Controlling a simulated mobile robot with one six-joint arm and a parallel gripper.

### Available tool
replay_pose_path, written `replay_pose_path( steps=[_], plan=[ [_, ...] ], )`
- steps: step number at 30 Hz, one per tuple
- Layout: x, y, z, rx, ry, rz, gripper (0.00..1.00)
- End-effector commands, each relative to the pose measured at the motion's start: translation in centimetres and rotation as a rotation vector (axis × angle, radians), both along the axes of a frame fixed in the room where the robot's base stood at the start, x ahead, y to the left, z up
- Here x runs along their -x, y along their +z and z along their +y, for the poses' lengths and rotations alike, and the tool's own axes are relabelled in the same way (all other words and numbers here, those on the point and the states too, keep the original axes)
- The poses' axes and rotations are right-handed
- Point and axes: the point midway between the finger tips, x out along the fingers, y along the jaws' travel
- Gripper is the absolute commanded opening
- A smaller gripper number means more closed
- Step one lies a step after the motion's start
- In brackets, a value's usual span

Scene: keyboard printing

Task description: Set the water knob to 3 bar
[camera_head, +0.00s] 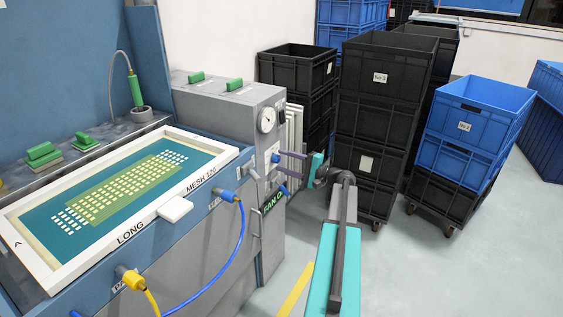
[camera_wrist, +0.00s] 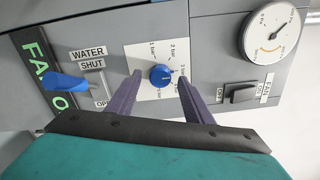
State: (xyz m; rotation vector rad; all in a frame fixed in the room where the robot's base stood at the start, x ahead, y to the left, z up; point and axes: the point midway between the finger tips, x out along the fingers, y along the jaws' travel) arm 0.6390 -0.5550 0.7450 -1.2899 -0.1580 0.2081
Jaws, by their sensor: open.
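The blue round water knob (camera_wrist: 160,75) sits on a white dial plate (camera_wrist: 146,57) with bar markings, on the grey panel. Labels for 1 bar and 2 bar show along the plate's upper part, with another label to the right partly covered by a finger. The knob's exact setting is too small to read. My gripper (camera_wrist: 160,79) is open in the wrist view, with one dark finger on each side of the knob and gaps visible between. In the head view my gripper (camera_head: 277,161) points at the machine's end panel.
A blue lever (camera_wrist: 65,82) beside the WATER SHUT label is left of the knob. A round gauge (camera_wrist: 270,32) and a fan switch (camera_wrist: 243,92) are to the right. Stacked black crates (camera_head: 380,100) and blue crates (camera_head: 475,115) stand beyond my arm.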

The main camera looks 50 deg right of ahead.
Motion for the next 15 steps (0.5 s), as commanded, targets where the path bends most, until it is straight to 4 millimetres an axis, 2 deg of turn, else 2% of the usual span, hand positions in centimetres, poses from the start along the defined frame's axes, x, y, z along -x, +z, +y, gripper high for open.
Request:
replay_pose_path(
  steps=[15],
  plan=[
    [8.0,0.0,-2.0,0.0,-0.003,0.001,0.47]
  ],
)
